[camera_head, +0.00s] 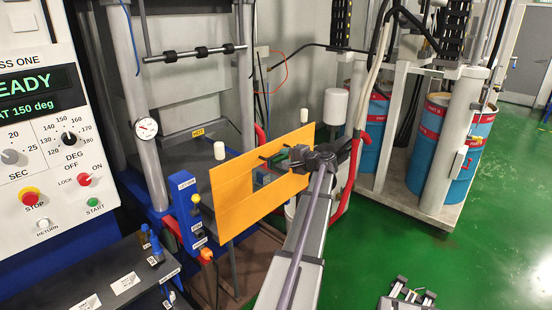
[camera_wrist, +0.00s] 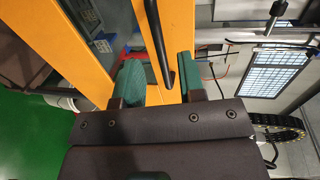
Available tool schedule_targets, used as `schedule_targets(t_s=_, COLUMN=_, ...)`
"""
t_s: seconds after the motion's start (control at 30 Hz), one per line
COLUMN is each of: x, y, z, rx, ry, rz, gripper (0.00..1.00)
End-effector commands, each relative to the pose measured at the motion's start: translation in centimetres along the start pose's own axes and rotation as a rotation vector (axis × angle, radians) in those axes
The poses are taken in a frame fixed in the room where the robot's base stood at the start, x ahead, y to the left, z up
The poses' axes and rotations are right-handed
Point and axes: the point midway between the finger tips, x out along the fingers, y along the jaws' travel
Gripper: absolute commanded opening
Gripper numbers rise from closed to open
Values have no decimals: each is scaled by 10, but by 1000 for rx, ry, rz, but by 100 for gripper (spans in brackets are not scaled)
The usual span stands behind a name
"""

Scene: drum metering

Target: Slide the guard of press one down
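The guard of press one is an orange panel (camera_head: 235,192) with a window, standing in front of the press opening in the head view. It fills much of the wrist view as an orange frame (camera_wrist: 180,20). A black bar handle (camera_wrist: 158,40) is on the guard. My gripper (camera_head: 282,157) is at the guard's right part. In the wrist view its green fingers (camera_wrist: 160,72) stand apart on either side of the handle, with a gap visible on both sides. The gripper is open. Contact with the guard cannot be told.
The press one control panel (camera_head: 50,120) at the left reads READY and 150 deg. A black bench (camera_head: 95,280) with labels is at the lower left. Blue drums (camera_head: 440,150) stand on a framed platform at the right. The green floor (camera_head: 490,225) at the right is largely clear.

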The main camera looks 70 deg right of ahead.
Motion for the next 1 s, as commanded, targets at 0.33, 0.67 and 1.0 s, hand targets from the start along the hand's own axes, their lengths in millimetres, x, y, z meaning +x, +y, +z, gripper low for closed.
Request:
schedule_targets(t_s=0.33, x=55, y=1, z=0, rx=-1, ry=0, rz=1, gripper=36)
schedule_targets(t_s=0.67, x=55, y=0, z=0, rx=-1, ry=0, rz=1, gripper=26)
schedule_targets(t_s=1.0, x=55, y=0, z=0, rx=-1, ry=0, rz=1, gripper=0)
